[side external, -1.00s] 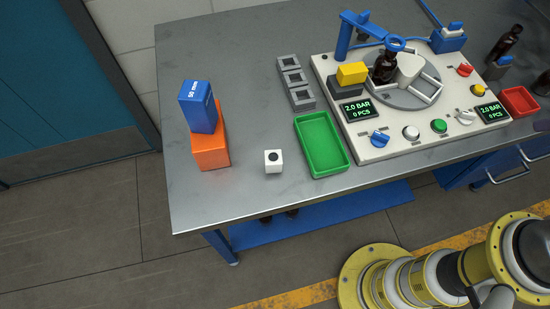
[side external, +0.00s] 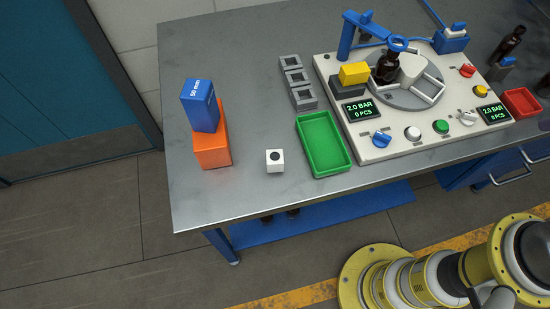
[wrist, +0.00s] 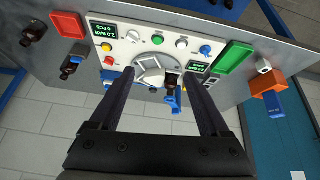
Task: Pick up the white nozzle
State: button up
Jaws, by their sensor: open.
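A small white block with a dark round hole in its top (side external: 275,161) stands on the grey table near its front edge, left of the green tray. It is the loose white piece that fits the white nozzle, and it also shows in the wrist view (wrist: 263,66), at the right. My gripper (wrist: 158,75) is open in the wrist view, with nothing between its two dark fingers. It is well apart from the white block, with the fingers pointing over the machine panel. My gripper is outside the side external view.
A green tray (side external: 344,161) lies right of the block. An orange block (side external: 212,149) with a blue box (side external: 199,105) on it stands to the left. Several grey square holders (side external: 303,98) sit behind. A machine panel (side external: 373,150) with an amber bottle (side external: 387,68) fills the right.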

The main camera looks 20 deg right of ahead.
jog(key=w+a+r+n+y, duration=0.1)
jog(key=w+a+r+n, duration=0.25)
jog(key=w, duration=0.25)
jog(key=w+a+r+n+y, duration=0.2)
jog(key=w+a+n, duration=0.15)
jog(key=w, duration=0.25)
jog(key=n+g+y, duration=0.1)
jog(key=n+g, duration=0.4)
jog(key=n, duration=0.3)
send_over(278, 156)
jog(key=s+d, duration=0.1)
jog(key=d, duration=0.4)
notch_tip(278, 156, down, 18)
jog(key=x, duration=0.7)
jog(key=shift+s+a+f, duration=0.1)
jog(key=shift+a+f, duration=0.2)
jog(key=shift+a, duration=0.1)
jog(key=shift+x, duration=3)
jog(key=shift+r, duration=0.1)
